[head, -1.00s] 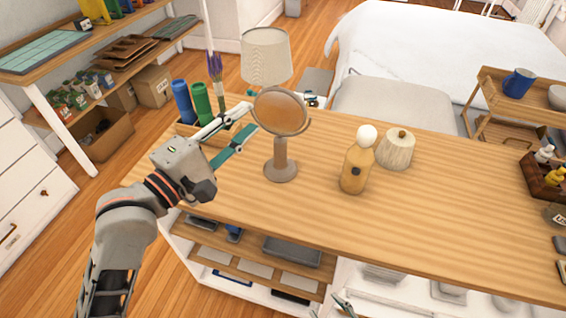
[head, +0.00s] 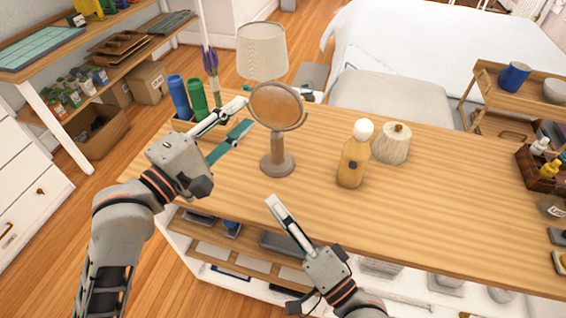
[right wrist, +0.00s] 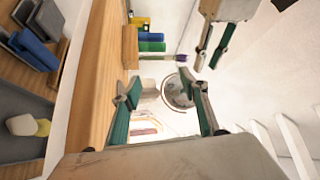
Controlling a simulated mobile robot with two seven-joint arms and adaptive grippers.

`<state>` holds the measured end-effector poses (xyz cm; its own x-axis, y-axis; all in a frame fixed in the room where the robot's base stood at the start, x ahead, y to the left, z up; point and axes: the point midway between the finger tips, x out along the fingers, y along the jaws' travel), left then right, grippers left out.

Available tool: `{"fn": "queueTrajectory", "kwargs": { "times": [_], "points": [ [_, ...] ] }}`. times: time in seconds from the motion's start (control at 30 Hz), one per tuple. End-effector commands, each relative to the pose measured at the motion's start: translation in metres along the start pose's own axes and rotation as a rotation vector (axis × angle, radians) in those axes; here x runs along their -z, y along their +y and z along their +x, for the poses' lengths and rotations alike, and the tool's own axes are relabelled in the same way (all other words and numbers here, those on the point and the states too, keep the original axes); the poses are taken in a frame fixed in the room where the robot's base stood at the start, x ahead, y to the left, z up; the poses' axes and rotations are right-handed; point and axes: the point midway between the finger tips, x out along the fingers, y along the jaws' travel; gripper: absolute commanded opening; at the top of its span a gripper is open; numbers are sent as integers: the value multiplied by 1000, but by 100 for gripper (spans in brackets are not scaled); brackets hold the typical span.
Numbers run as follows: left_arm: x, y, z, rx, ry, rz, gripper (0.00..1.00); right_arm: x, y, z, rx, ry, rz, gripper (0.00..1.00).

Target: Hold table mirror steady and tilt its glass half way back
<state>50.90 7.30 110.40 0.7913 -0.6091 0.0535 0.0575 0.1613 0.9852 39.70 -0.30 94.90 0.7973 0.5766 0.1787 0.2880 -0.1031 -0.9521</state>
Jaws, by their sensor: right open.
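The table mirror (head: 276,106) stands upright on the wooden table, with a round brown-looking face in a ring frame on a post and round base. My left gripper (head: 246,112) is open just left of the mirror's head, its fingertips close to the rim; I cannot tell if they touch. My right gripper (head: 274,203) is low in front of the mirror's base, near the table's front edge, pointing up and left. In the right wrist view its fingers (right wrist: 162,82) are apart and empty, with a round rimmed shape, apparently the mirror (right wrist: 178,92), beyond them.
A lamp (head: 262,52), blue and green cylinders (head: 197,98) and purple flowers (head: 209,62) are behind and left. The table's front middle is clear.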

Motion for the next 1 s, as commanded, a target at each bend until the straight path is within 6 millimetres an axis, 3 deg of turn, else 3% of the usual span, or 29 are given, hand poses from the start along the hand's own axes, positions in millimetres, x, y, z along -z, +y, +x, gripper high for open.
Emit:
{"fn": "queueTrajectory", "kwargs": {
  "times": [0.1, 0.2, 0.4, 0.6, 0.8, 1.0],
  "points": [
    [0, 0, 0, 0, 0, 0, 28, 30, -26, 22, 91, 88, 324, 44],
    [0, 0, 0, 0, 0, 0, 28, 50, -30, 39, 140, 169, 611, 44],
    [0, 0, 0, 0, 0, 0, 28, 79, -13, 69, 195, 329, 1161, 44],
    [0, 0, 0, 0, 0, 0, 28, 83, 16, 89, 193, 464, 1567, 44],
    [0, 0, 0, 0, 0, 0, 28, 78, 33, 98, 176, 534, 1746, 44],
    [0, 0, 0, 0, 0, 0, 28, 84, 40, 114, 174, 544, 1769, 44]
  ]
}}
